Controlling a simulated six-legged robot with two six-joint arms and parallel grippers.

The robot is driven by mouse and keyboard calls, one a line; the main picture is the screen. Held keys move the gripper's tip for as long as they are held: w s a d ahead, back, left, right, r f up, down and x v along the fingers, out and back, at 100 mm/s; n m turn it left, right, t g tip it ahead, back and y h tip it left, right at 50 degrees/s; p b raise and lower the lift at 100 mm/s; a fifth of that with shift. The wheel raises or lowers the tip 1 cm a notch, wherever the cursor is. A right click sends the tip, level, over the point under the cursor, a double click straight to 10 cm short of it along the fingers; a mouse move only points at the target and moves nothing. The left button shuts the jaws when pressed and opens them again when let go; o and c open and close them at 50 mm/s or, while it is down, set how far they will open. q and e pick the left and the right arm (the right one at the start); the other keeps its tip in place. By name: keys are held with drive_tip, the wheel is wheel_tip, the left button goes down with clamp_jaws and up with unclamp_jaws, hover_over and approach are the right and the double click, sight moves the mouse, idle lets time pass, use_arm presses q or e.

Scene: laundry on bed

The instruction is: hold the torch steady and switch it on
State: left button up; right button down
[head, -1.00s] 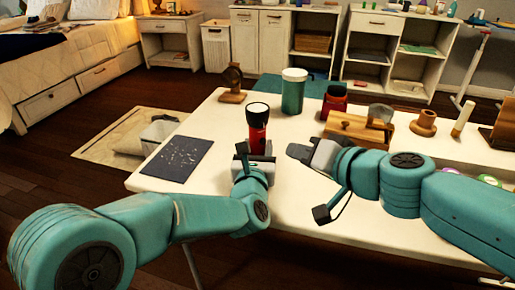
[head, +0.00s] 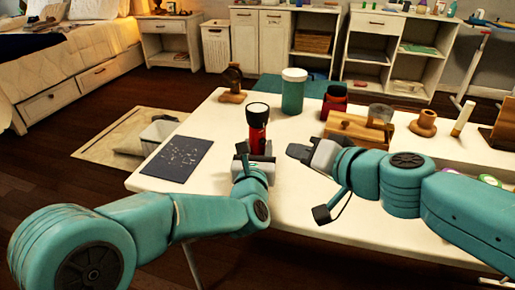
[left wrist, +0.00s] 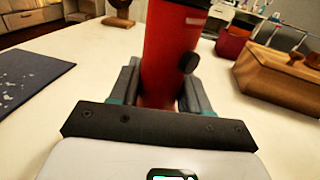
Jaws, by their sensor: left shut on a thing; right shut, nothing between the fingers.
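The torch (head: 257,130) is red with a wide black head and stands upright on the white table, head up. My left gripper (head: 254,160) is shut around its lower body. In the left wrist view the red torch (left wrist: 168,60) sits between the two fingers, with a round black button (left wrist: 189,63) on its side facing right. My right gripper (head: 300,151) is shut and empty, a short way right of the torch and apart from it. Whether the torch is lit cannot be told.
A dark speckled mat (head: 178,158) lies left of the torch. Behind stand a teal jar (head: 293,92) with a white lid and a brown wooden stand (head: 232,84). A red jar (head: 335,97) and a wooden box (head: 357,130) stand to the right. The front table area is clear.

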idle(0.9)
drive_tip(key=m, duration=0.3)
drive_tip(key=s+m, duration=0.1)
drive_tip(key=m, duration=0.2)
drive_tip(key=m+t, duration=0.1)
drive_tip(key=m, duration=0.3)
drive_tip(key=shift+s+d+f, duration=0.1)
drive_tip(key=shift+s+d, duration=0.15)
drive_tip(key=shift+s, duration=0.15)
drive_tip(key=shift+w+a, duration=0.1)
